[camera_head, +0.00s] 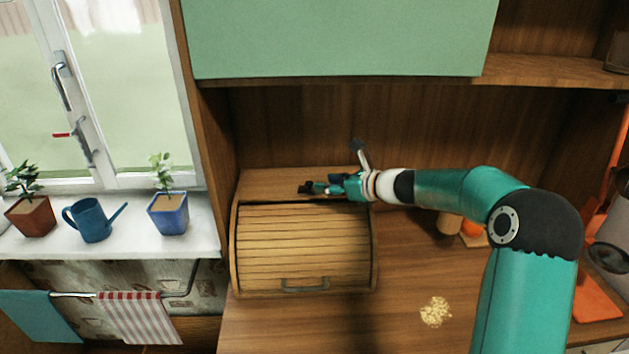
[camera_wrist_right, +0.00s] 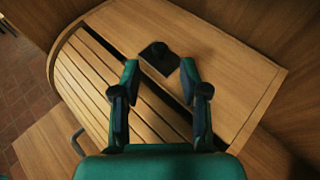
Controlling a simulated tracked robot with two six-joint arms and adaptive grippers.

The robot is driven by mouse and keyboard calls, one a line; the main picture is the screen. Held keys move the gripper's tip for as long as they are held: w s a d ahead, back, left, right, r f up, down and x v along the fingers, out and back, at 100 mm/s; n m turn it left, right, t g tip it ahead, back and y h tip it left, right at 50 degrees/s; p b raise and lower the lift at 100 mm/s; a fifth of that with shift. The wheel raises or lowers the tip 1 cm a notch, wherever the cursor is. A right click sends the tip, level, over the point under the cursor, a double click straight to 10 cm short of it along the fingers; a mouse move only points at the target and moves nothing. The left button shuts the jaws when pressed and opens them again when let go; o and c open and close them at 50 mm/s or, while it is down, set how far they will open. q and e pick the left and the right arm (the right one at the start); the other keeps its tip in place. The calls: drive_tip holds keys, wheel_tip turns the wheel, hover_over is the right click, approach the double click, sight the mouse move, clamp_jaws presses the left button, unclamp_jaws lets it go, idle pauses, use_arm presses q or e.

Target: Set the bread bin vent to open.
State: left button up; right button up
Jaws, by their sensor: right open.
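The wooden bread bin (camera_head: 303,247) stands on the counter with its slatted roll front down and a grey handle at the bottom. In the right wrist view, the bin's flat top (camera_wrist_right: 215,60) carries a small dark knob (camera_wrist_right: 158,57), which looks like the vent control. The knob sits just beyond and between the fingertips, and I cannot tell if they touch it. My right gripper (camera_head: 308,188) is over the top of the bin; in the wrist view its fingers (camera_wrist_right: 160,78) are apart with nothing between them. The vent's setting cannot be read. My left gripper is not in view.
A green cabinet door (camera_head: 340,38) hangs above the bin. A back panel is close behind it. Plant pots (camera_head: 168,213) and a blue watering can (camera_head: 92,220) stand on the sill at left. Yellowish crumbs (camera_head: 435,312) lie on the otherwise clear front counter.

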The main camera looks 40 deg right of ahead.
sight(310, 182)
drive_tip(key=shift+p+x, duration=0.4)
drive_tip(key=shift+x, duration=2.15)
clamp_jaws()
